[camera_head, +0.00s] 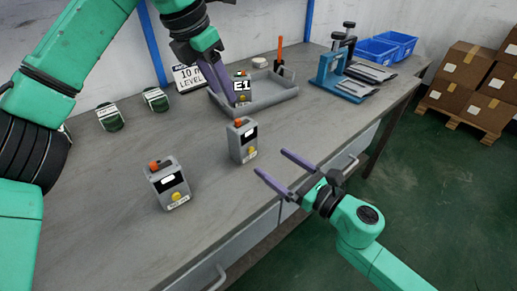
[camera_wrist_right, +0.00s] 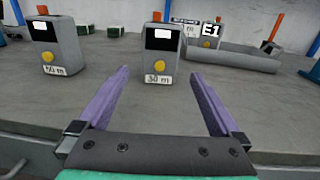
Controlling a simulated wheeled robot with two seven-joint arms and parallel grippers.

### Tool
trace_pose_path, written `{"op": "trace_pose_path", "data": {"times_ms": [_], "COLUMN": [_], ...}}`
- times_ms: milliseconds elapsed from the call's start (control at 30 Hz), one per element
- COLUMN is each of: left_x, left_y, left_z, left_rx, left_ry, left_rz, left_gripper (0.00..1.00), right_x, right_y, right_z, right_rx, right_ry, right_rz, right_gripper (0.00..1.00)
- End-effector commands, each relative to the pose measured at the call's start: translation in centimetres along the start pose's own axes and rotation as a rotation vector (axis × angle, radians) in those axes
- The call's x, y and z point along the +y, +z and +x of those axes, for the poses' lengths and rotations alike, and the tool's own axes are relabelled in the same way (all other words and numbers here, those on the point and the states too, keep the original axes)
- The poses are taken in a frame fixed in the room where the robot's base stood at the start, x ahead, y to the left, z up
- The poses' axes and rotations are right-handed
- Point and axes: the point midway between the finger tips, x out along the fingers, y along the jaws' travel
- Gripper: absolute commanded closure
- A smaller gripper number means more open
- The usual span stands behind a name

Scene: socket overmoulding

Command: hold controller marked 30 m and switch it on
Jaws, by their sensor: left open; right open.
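The controller marked 30 m (camera_wrist_right: 161,55) stands upright straight ahead of my right gripper in the right wrist view. It is a grey box with an orange top piece, a white screen and a yellow button. In the head view it is the middle controller (camera_head: 242,142). My right gripper (camera_head: 271,162) is open and empty, its fingers pointing at that controller from the table's front edge, apart from it. My left gripper (camera_head: 228,98) hangs over the grey tray (camera_head: 270,98), beside the controller under the E1 tag (camera_head: 243,97). It is open; its fingertips partly overlap that controller.
Two green-and-white items (camera_head: 110,117) and a sign (camera_head: 188,78) stand at the back. A blue fixture (camera_head: 335,75) and blue bins (camera_head: 377,51) are farther right.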

Motion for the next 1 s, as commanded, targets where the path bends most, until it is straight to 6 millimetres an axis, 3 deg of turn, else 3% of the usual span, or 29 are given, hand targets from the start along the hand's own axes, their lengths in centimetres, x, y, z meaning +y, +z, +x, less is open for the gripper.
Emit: {"op": "trace_pose_path", "data": {"times_ms": [500,667,900,1000], "left_x": [0.0,0.0,0.0,0.0], "left_y": [0.0,0.0,0.0,0.0], "left_z": [0.0,0.0,0.0,0.0], "left_rx": [0.0,0.0,0.0,0.0], "left_ry": [0.0,0.0,0.0,0.0], "left_rz": [0.0,0.0,0.0,0.0], "left_gripper": [0.5,0.5,0.5,0.5], "right_x": [-0.1,-0.1,-0.1,-0.1], "right_y": [0.0,-0.1,-0.1,-0.1], "right_z": [10.6,12.1,12.3,12.2], "right_rx": [0.001,0.003,0.004,0.004], "right_ry": [-0.002,-0.002,-0.002,-0.002], "right_rz": [-0.002,-0.002,-0.003,-0.003], "right_gripper": [0.0,0.0,0.0,0.38]}}
